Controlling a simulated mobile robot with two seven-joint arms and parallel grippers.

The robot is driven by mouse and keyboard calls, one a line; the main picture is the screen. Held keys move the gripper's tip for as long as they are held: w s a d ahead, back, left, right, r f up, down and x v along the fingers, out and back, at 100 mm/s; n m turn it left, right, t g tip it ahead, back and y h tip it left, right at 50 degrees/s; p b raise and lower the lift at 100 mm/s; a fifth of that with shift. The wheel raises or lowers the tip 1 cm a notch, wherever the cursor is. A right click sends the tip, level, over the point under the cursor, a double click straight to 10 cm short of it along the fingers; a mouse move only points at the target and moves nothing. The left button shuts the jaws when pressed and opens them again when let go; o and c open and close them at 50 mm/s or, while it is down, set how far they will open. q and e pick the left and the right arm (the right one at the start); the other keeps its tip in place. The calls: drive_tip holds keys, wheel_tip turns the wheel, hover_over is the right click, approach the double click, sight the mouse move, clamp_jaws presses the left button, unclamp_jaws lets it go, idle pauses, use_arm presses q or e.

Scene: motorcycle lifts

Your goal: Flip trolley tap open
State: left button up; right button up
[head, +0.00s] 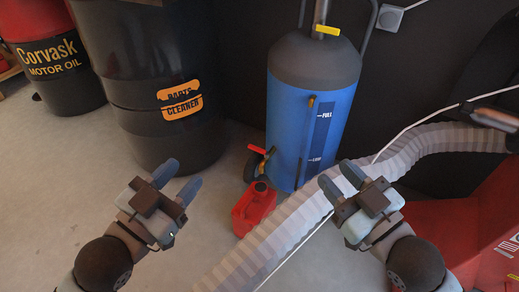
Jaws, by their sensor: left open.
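The trolley is a blue tank (285,110) with a dark grey domed top, standing upright at the back centre in the head view. A yellow tap handle (326,29) sits on its top pipe. A red tap handle (257,149) sticks out at its lower left. I cannot tell which one is the task's tap. My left gripper (180,178) is open and empty, in front and to the left of the red handle. My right gripper (339,178) is open and empty, in front and to the right of the tank's base. Neither gripper touches a tap.
A red can (253,208) stands on the floor before the tank. A pale ribbed hose (295,220) and a thin white cable cross right of it. Black drums (140,60) stand at left; a red machine (480,235) is at right. The front-left floor is clear.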

drive_tip(key=shift+r+p, duration=0.3)
drive_tip(key=shift+p, duration=0.1)
drive_tip(key=c, duration=0.3)
drive_tip(key=s+r+m+p, duration=0.1)
drive_tip(key=r+p, duration=0.1)
drive_tip(key=p, duration=0.1)
drive_tip(key=s+r+m+p, duration=0.1)
drive_tip(key=r+m+p, duration=0.1)
drive_tip(key=p, duration=0.2)
drive_tip(key=a+r+m+t+p, duration=0.1)
drive_tip(key=r+p, duration=0.2)
drive_tip(key=p, duration=0.1)
drive_tip(key=shift+s+a+r+m+h, duration=0.1)
drive_tip(key=shift+s+m+h, duration=0.2)
drive_tip(key=shift+s, duration=0.1)
clamp_jaws()
use_arm(q)
drive_tip(key=s+d+r+n+t+p, duration=0.1)
drive_tip(key=s+r+n, duration=0.2)
drive_tip(key=r+n, duration=0.2)
wheel_tip(320, 180, up, 3)
drive_tip(key=shift+s+d+n+y, duration=0.2)
drive_tip(key=shift+n+y, duration=0.1)
drive_tip(key=shift+y, duration=0.1)
use_arm(e)
drive_tip(key=shift+s+r+m, duration=0.1)
drive_tip(key=shift+s+m, duration=0.2)
drive_tip(key=shift+m, duration=0.2)
